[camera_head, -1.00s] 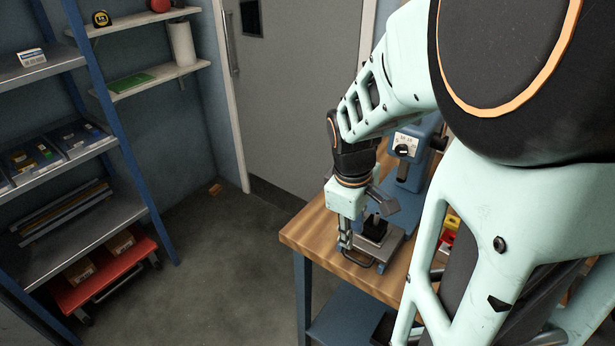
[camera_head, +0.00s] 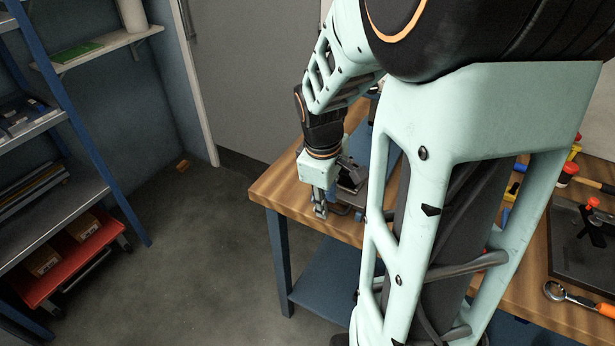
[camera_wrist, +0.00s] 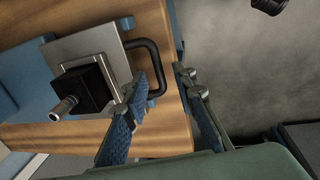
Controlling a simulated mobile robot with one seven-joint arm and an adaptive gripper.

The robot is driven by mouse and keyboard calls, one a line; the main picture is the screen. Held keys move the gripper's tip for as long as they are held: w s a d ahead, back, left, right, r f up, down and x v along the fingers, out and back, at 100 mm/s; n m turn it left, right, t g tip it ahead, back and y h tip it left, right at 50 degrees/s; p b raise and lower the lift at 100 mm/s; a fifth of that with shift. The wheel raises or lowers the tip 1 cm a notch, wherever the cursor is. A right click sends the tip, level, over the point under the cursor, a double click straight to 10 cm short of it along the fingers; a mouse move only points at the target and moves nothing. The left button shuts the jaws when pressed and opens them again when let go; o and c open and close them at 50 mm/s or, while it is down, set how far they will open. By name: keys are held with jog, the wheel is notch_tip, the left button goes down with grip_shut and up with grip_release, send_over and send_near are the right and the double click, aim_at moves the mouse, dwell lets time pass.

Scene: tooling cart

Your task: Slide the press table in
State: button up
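The press table (camera_wrist: 110,50) is a flat metal plate in the wrist view. A black block (camera_wrist: 85,90) with a metal pin stands on it, and a black loop handle (camera_wrist: 157,60) sticks out from its edge. My gripper (camera_wrist: 160,80) is at the handle, with its fingers apart and the bar running between the fingertips. The left finger overlaps the handle's loop; the right finger is outside it. I cannot tell whether either finger touches the bar. In the head view my gripper (camera_head: 320,208) points down near the bench's left edge, and my arm hides most of the press.
The wooden bench (camera_head: 285,190) has its corner beside my gripper. Tools and a dark tray (camera_head: 570,255) lie on the bench at the right. A shelf rack (camera_head: 75,130) with a red cart (camera_head: 75,260) stands at the left. The floor between is clear.

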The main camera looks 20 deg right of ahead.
grip_shut()
dwell(0.3)
grip_release()
jog(key=shift+s, duration=0.1)
jog(key=shift+a+r+p, duration=0.1)
jog(key=shift+r+p, duration=0.65)
jog(key=shift+r, duration=0.1)
notch_tip(320, 180, up, 11)
jog(key=s+a+p, duration=0.1)
jog(key=p, duration=0.7)
jog(key=shift+a+f+p, duration=0.2)
jog(key=shift+p, duration=0.15)
